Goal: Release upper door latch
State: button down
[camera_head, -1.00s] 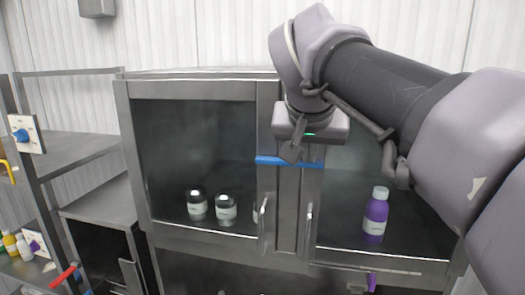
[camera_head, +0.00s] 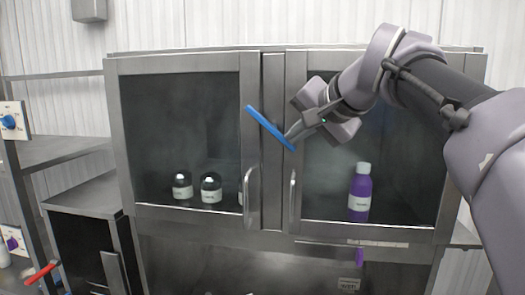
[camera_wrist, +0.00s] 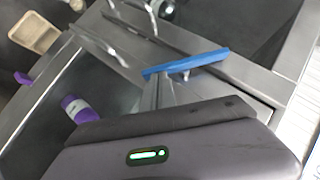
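The upper door latch is a blue bar (camera_head: 268,127) at the meeting edges of the two upper glass doors. It is tilted in the head view, its left end high and its right end low. In the wrist view the blue latch (camera_wrist: 186,64) lies just beyond my fingertips. My gripper (camera_head: 292,134) is at the latch's lower right end, touching it or very close. Its fingers look together, in a narrow point, with nothing visible between them. The left door handle (camera_head: 251,198) and right door handle (camera_head: 293,200) are below the latch, and both doors look closed.
Behind the glass stand dark-capped jars (camera_head: 211,188) at left and a purple bottle (camera_head: 360,193) at right. A metal shelf unit (camera_head: 60,148) with a blue knob (camera_head: 9,122) and a red lever (camera_head: 41,273) is on the left. The space before the left door is clear.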

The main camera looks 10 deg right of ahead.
aim_at(291, 147)
notch_tip(291, 147, down, 3)
jog(key=m+t+y+b, duration=0.1)
jog(key=m+y+b, duration=0.1)
jog(key=b, duration=0.5)
jog(key=shift+a+t, duration=0.15)
jog(key=shift+t, duration=0.25)
jog(key=b, duration=0.2)
jog(key=m+t+y+b, duration=0.1)
jog(key=b, duration=0.1)
jog(key=shift+w+a+f, duration=0.15)
jog(key=shift+a+f, duration=0.15)
jog(key=shift+f, duration=0.1)
jog(key=shift+r+y, duration=0.3)
jog(key=shift+r, duration=0.25)
